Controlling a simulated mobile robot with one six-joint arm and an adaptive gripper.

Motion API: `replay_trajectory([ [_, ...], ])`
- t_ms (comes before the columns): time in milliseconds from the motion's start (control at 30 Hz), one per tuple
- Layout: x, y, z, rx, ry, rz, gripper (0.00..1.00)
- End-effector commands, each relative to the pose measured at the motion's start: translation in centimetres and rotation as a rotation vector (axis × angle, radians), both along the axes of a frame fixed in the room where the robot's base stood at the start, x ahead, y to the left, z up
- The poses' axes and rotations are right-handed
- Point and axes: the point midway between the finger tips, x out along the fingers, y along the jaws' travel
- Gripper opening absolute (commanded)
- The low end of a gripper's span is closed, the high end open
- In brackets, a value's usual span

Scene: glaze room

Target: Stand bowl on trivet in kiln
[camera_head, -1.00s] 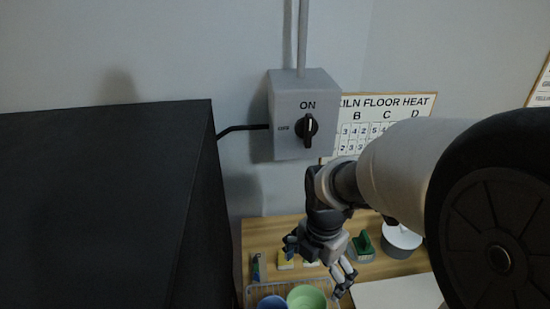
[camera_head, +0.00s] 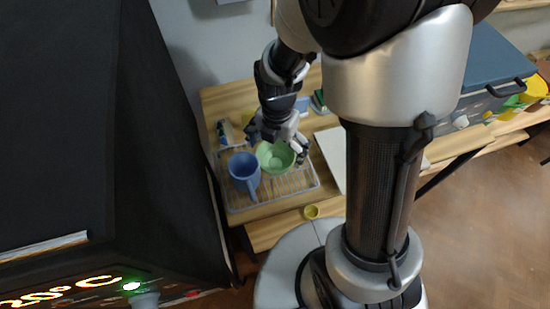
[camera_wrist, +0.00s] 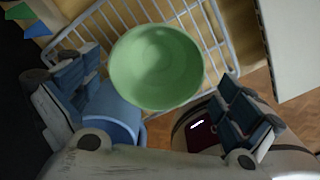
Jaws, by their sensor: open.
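A green bowl (camera_head: 275,157) sits on a wire rack (camera_head: 290,185) on the wooden table. My gripper (camera_head: 279,143) is open above the bowl, its fingers spread to either side. In the wrist view the bowl (camera_wrist: 157,67) lies between the two open fingers (camera_wrist: 160,98), and I cannot tell whether they touch it. The large black kiln (camera_head: 160,120) fills the left of the head view, with a lit temperature display (camera_head: 60,290) at its front. Its inside is hidden, and no trivet shows.
A blue mug (camera_head: 243,170) stands on the rack close beside the bowl; it also shows in the wrist view (camera_wrist: 113,118). A white board (camera_head: 333,150) lies right of the rack.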

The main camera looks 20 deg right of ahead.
Motion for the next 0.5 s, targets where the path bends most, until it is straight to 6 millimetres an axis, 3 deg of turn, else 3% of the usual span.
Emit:
replay_trajectory([
  [300, -0.1, 0.5, -4.5, 0.000, 0.003, 0.000, 1.00],
  [500, -0.1, 0.5, -5.0, 0.000, 0.000, 0.000, 1.00],
])
